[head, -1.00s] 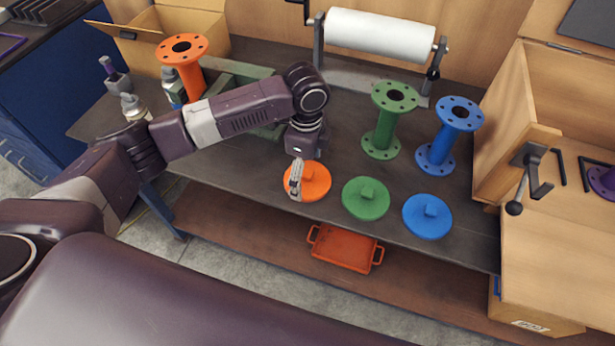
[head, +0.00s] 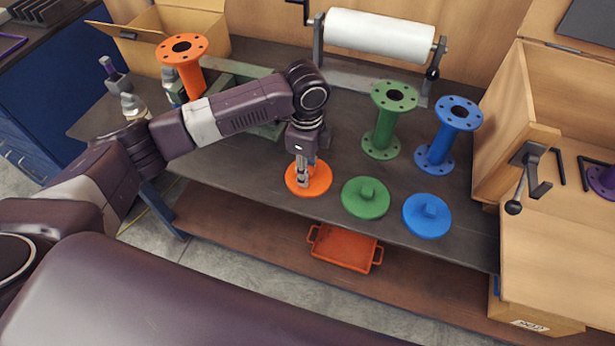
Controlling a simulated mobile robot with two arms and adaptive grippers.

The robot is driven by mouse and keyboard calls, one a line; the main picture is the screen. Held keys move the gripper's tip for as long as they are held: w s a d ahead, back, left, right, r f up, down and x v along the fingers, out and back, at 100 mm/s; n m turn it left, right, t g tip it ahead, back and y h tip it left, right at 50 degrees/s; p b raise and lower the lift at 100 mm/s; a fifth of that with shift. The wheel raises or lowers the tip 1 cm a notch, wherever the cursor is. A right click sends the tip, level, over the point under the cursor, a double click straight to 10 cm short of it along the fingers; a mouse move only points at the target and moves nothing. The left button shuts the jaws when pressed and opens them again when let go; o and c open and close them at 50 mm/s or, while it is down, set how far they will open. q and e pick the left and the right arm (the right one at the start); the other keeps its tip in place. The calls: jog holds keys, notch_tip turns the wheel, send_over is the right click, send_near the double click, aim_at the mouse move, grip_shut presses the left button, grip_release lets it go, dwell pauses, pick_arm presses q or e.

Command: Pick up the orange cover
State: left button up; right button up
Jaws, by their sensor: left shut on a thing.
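The orange cover (head: 318,186) is a flat round disc near the front edge of the dark table. My left gripper (head: 302,182) points down over it and is shut on it near the middle. The fingers hide the cover's raised grip. The cover looks level and at or very close to the tabletop; I cannot tell if there is a gap. My right gripper is not in view.
The green cover (head: 366,199) and blue cover (head: 427,216) lie to the right. Behind them stand a green flanged pipe (head: 386,125) and a blue one (head: 443,140). An orange flanged pipe (head: 187,72) stands back left. An orange tray (head: 343,248) sits on the lower shelf.

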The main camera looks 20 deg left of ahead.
pick_arm(q)
jog(key=shift+s+f, duration=0.35)
jog(key=shift+s, duration=0.05)
jog(key=shift+c, duration=0.3)
jog(key=shift+r, duration=0.2)
grip_shut()
notch_tip(320, 180, up, 20)
jog(key=b, duration=0.1)
jog(key=shift+w, duration=0.2)
